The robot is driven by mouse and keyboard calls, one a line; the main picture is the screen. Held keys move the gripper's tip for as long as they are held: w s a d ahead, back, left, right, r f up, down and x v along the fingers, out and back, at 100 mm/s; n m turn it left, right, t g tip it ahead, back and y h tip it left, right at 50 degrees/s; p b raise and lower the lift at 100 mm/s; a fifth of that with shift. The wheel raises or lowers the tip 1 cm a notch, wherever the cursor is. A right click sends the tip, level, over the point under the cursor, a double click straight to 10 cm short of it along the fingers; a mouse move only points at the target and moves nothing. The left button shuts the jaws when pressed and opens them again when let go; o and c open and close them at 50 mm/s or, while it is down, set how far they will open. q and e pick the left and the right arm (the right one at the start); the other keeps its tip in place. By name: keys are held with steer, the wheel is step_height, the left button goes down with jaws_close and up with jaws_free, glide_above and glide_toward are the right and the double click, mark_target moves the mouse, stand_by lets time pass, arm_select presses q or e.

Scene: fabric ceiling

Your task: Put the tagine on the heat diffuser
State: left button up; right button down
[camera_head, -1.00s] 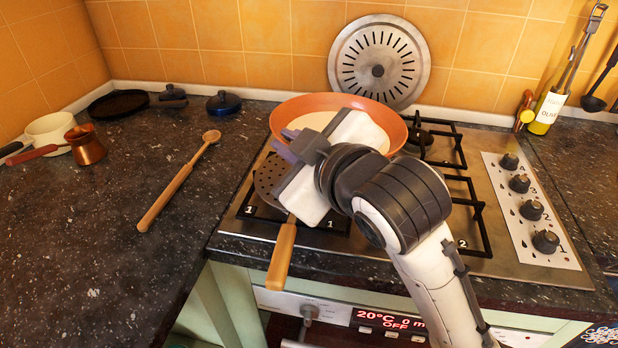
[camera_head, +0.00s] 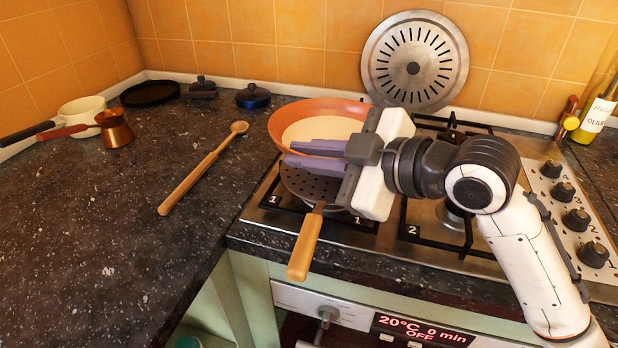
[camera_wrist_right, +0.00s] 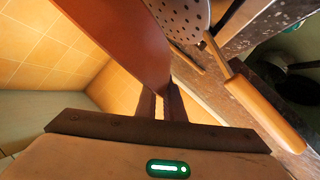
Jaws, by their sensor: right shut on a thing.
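The tagine is an orange-brown terracotta dish with a cream inside (camera_head: 318,131). In the head view it shows behind and above the heat diffuser, covering its back part. Its side wall (camera_wrist_right: 118,38) fills the upper middle of the right wrist view. My right gripper (camera_head: 310,155) is shut on the tagine's near rim; its fingers also show in the wrist view (camera_wrist_right: 163,103). The heat diffuser (camera_head: 318,188) is a perforated disc with a wooden handle, lying on the front left burner. It also shows in the wrist view (camera_wrist_right: 183,15). My left gripper is not in view.
A slotted metal disc (camera_head: 413,85) leans on the tiles behind the hob. A wooden spoon (camera_head: 195,178) lies on the counter left of the hob. A copper pot (camera_head: 115,129), dark pan (camera_head: 150,93) and blue lid (camera_head: 252,97) stand further left. Front left counter is clear.

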steer(key=shift+f, duration=1.9)
steer(key=c, duration=2.3)
jaws_free()
steer(key=shift+f, duration=0.25)
steer(key=o, duration=0.4)
steer(key=shift+o, duration=0.2)
steer(key=shift+s+r, duration=0.1)
steer(key=v, duration=1.2)
steer(key=shift+b, duration=0.4)
